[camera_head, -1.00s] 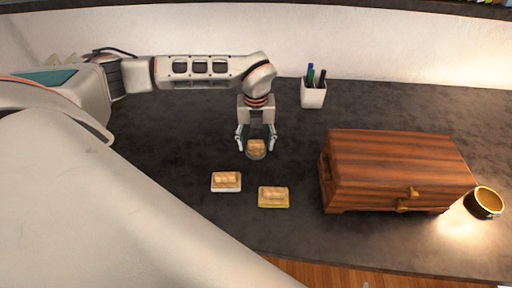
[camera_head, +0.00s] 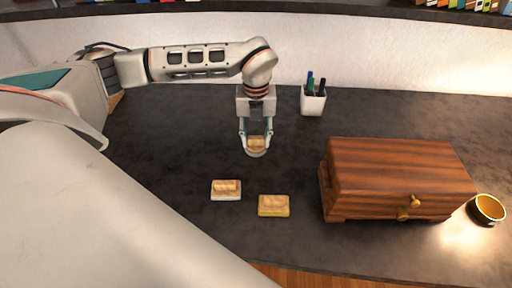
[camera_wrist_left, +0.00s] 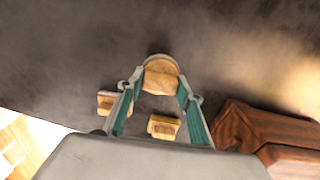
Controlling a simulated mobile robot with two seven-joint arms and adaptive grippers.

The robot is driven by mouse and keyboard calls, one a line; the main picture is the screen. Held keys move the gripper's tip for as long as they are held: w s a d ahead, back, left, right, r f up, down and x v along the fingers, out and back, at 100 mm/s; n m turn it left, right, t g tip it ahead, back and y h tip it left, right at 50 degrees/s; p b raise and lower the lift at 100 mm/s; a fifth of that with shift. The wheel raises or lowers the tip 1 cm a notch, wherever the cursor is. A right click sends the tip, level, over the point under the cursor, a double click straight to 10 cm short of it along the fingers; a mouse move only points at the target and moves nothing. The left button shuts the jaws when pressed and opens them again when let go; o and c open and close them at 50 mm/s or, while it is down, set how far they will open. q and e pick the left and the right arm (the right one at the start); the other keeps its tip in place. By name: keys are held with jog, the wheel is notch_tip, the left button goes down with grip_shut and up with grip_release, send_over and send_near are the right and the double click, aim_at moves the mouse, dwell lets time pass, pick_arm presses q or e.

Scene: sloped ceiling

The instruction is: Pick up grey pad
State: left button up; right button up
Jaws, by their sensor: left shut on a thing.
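The grey pad (camera_head: 256,153) has a tan, bread-like top on a rounded grey base. My left gripper (camera_head: 256,146) points down and is shut on it, with one teal-lined finger on each side. In the left wrist view the grey pad (camera_wrist_left: 162,66) sits between the fingertips, its grey rim showing at the far edge. It appears slightly above the dark table; the exact gap is hard to tell. My right gripper is not in view.
A white-based pad (camera_head: 226,190) and a yellow-based pad (camera_head: 273,206) lie in front of the gripper. A white pen holder (camera_head: 313,101) stands at the back. The table's left is clear.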

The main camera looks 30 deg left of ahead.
aim_at(256, 138)
pick_arm(q)
notch_tip(256, 138, up, 15)
jog(key=shift+f, duration=0.2)
jog(key=o, duration=0.3)
jog(key=shift+c, duration=0.9)
